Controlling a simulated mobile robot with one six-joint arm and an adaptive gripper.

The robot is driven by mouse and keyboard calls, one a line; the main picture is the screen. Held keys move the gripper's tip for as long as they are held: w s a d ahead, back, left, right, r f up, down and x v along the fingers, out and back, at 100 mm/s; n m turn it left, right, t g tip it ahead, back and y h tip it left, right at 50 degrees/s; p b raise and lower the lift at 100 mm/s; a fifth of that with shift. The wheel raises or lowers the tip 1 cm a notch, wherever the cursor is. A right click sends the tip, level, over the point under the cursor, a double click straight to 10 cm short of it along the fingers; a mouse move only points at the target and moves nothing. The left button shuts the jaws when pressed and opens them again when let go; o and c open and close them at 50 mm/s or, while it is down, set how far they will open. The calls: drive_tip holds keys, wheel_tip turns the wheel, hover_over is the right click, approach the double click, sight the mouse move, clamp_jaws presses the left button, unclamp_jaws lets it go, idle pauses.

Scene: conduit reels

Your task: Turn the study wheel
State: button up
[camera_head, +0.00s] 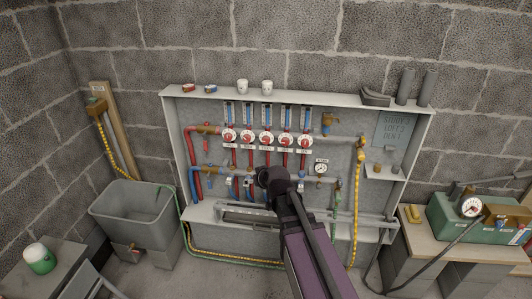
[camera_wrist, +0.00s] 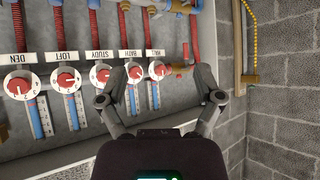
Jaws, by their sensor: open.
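The study wheel (camera_head: 267,138) is the middle one in a row of red-knobbed wheels on white dials on the wall cabinet. In the wrist view, the study wheel (camera_wrist: 101,75) sits under its STUDY label, left of my gripper's fingers. My gripper (camera_head: 272,178) is below the wheel row in the head view. My gripper (camera_wrist: 160,78) is spread open and empty in the wrist view. The hall wheel (camera_wrist: 157,70) shows between its fingers, and the bath wheel (camera_wrist: 135,73) is beside the left fingertip. I cannot tell the exact distance to the panel.
The loft wheel (camera_wrist: 66,80) and den wheel (camera_wrist: 18,84) are farther left in the wrist view. Red and blue pipes and a pressure gauge (camera_head: 321,168) crowd the cabinet. A grey tub (camera_head: 135,222) stands left, and a green machine (camera_head: 480,220) sits right.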

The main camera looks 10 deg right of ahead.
sight(265, 141)
drive_tip(key=w+d+f+m+t+h+b, duration=0.1)
drive_tip(key=w+t+h+b, duration=0.4)
drive_tip(key=b, duration=0.6)
drive_tip(key=w+d+f+m+t+h+b, duration=0.2)
drive_tip(key=w+f+m+t+h+b, duration=0.2)
drive_tip(key=b, duration=0.8)
drive_tip(key=w+m+t+h, duration=0.1)
drive_tip(key=w+t, duration=0.1)
drive_tip(key=w, duration=0.1)
drive_tip(key=shift+w+d+f+m+t, duration=0.25)
drive_tip(key=shift+d+f+m+t, duration=0.05)
drive_tip(key=shift+f+t, duration=0.1)
drive_tip(key=shift+w+r, duration=0.1)
drive_tip(key=p+x, duration=0.5)
drive_tip(key=x, duration=0.8)
drive_tip(key=shift+w+d+r, duration=0.15)
drive_tip(key=shift+w, duration=0.1)
drive_tip(key=c, duration=1.2)
